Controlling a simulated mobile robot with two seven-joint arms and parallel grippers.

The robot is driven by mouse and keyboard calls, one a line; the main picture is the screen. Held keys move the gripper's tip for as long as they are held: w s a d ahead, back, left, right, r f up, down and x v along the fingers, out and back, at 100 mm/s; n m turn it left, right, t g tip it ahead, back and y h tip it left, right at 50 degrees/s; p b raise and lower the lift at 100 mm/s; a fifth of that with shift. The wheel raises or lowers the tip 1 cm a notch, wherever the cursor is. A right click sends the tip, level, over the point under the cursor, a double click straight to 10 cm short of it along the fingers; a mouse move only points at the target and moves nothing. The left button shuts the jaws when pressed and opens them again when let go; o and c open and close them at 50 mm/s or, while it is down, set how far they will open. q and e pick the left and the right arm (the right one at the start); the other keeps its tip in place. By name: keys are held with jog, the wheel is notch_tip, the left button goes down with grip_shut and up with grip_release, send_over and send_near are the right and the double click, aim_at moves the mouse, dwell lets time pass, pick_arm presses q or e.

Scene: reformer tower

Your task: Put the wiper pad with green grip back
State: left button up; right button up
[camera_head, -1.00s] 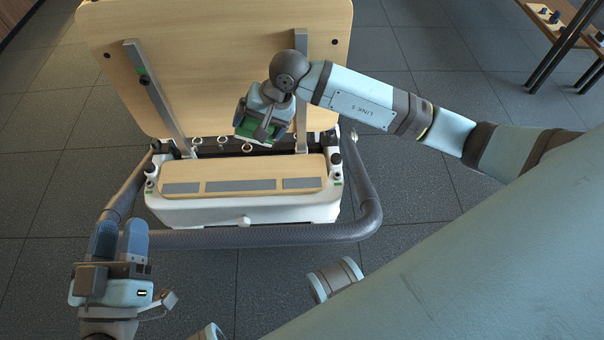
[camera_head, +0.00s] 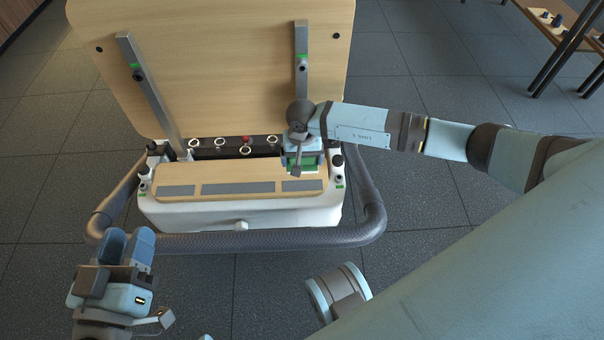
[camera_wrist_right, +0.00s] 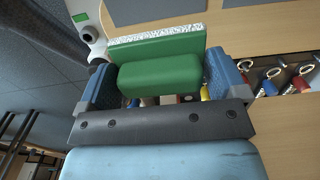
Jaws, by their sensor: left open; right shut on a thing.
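My right gripper (camera_head: 302,160) is shut on the wiper pad with green grip (camera_head: 306,167), near the right grey strip of the wooden ledge (camera_head: 236,176). In the right wrist view my right gripper's blue fingers (camera_wrist_right: 160,80) clasp the green grip (camera_wrist_right: 160,72). The pad's speckled white face (camera_wrist_right: 155,34) points away from the palm. I cannot tell whether the pad touches the ledge. My left gripper (camera_head: 128,243) is open and empty, at the lower left, in front of the curved rail.
A tall wooden board (camera_head: 220,70) with two grey posts rises behind the white base (camera_head: 200,215). Several rings (camera_head: 220,143) lie in the dark slot between. Coloured clips (camera_wrist_right: 270,85) show in the right wrist view. A grey rail (camera_head: 270,240) curves around the front.

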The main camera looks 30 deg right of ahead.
aim_at(302, 177)
pick_arm(q)
jog(key=shift+d+f+g+b, duration=0.1)
jog(key=shift+f+g+b, duration=0.7)
jog(key=shift+f, duration=0.8)
pick_arm(e)
jog(key=shift+f, duration=3)
jog(key=shift+f, duration=0.1)
jog(key=o, duration=0.5)
notch_tip(302, 177, up, 12)
jog(key=p, duration=0.4)
pick_arm(q)
notch_tip(302, 177, up, 7)
jog(key=t, duration=0.3)
jog(key=shift+a+f, duration=0.15)
jog(key=shift+a, duration=0.1)
jog(key=shift+s, duration=0.1)
